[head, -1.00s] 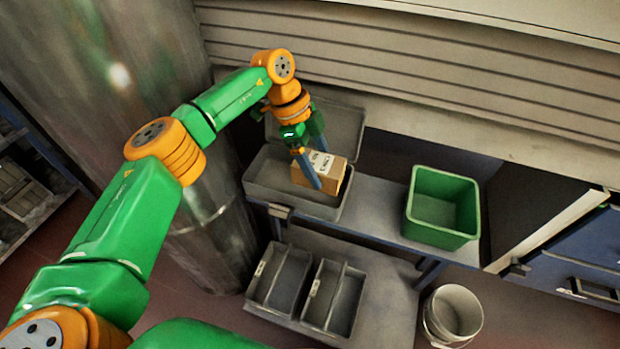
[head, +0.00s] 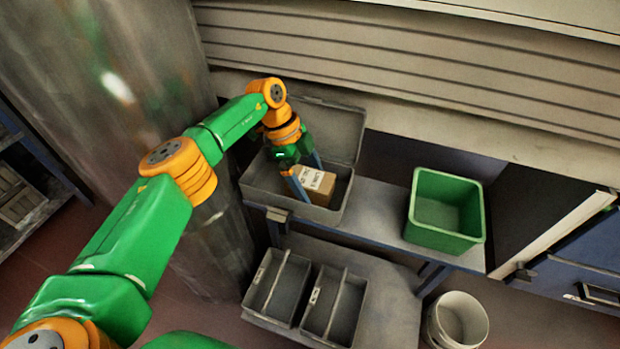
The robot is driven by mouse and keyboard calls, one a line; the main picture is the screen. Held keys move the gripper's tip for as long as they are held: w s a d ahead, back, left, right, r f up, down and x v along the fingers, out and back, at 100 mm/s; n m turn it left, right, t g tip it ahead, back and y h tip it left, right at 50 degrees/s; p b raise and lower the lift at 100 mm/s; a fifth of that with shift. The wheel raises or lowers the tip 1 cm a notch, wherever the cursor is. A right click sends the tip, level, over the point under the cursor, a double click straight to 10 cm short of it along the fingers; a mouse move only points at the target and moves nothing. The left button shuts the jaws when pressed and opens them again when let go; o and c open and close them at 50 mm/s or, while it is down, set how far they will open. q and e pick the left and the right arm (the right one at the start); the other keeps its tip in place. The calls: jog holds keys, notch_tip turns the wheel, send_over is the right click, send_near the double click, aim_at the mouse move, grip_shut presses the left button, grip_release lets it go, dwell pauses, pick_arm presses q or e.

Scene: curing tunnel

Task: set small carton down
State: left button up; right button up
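The small carton (head: 318,183) is a brown box with a white label on top. It is inside the open grey box (head: 338,213), below its rim; I cannot tell whether it touches the floor of the box. My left gripper (head: 306,182) reaches down into the grey box from above. Its blue fingers are on either side of the carton, one in front at its left end and one behind, and appear shut on it. The near finger hides part of the carton. My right gripper is not in view.
The grey box's raised lid (head: 335,128) stands behind the carton. A green bin (head: 445,238) sits to the right on the same shelf (head: 378,213), with bare shelf between. Grey divided trays (head: 305,335) are on the lower shelf. A white bucket (head: 436,325) stands at lower right.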

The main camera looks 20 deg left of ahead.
aim_at(298, 175)
pick_arm(q)
jog(key=p+v, duration=0.2)
jog(key=v, duration=0.6)
jog(key=shift+f, duration=0.1)
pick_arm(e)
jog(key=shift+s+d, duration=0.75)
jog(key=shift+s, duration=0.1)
